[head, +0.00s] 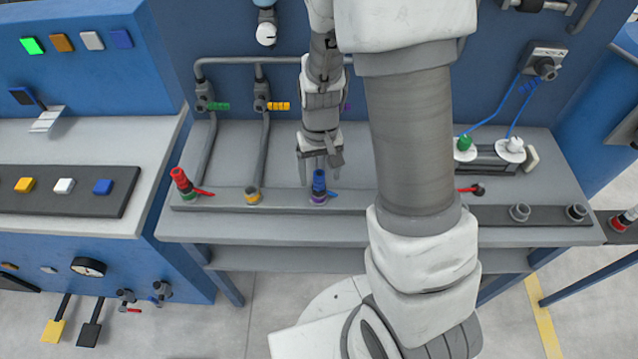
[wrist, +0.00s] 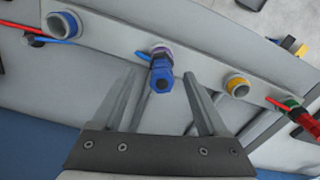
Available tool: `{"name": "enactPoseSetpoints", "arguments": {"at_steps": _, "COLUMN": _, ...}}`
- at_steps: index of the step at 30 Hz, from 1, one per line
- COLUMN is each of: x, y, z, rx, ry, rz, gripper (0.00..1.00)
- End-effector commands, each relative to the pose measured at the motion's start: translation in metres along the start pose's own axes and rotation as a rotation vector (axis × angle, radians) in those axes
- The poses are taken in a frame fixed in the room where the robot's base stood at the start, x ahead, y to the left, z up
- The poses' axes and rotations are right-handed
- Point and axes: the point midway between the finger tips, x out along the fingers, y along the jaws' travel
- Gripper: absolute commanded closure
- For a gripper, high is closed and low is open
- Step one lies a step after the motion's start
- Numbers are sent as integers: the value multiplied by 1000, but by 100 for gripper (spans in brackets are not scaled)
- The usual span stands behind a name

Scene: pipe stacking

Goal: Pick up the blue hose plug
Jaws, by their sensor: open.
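The blue hose plug (head: 319,182) stands upright in the purple-ringed socket (head: 318,199) on the long grey rail. In the wrist view the blue plug (wrist: 161,80) shows end-on, with the purple ring (wrist: 161,51) behind it. My gripper (head: 320,172) is open above the rail, at the plug. In the wrist view my gripper's two fingers (wrist: 160,88) stand apart, one on each side of the plug, with gaps on both sides. I cannot tell whether the fingertips reach down past the plug's top.
A red plug (head: 180,181) stands in the green-ringed socket at the rail's left end. The yellow-ringed socket (head: 252,196) between is empty. Grey pipes with coloured valve handles rise behind the rail. My arm hides part of the bench to the right.

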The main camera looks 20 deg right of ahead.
Motion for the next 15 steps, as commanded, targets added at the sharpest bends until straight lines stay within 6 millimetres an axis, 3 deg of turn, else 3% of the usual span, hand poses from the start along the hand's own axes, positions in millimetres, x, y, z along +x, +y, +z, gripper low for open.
{"name": "enactPoseSetpoints", "arguments": {"at_steps": 6, "x": 30, "y": -1, "z": 2, "rx": 1, "ry": -3, "rz": 1, "gripper": 24}}
{"name": "enactPoseSetpoints", "arguments": {"at_steps": 15, "x": 34, "y": -2, "z": 1, "rx": 0, "ry": 0, "rz": 1, "gripper": 24}}
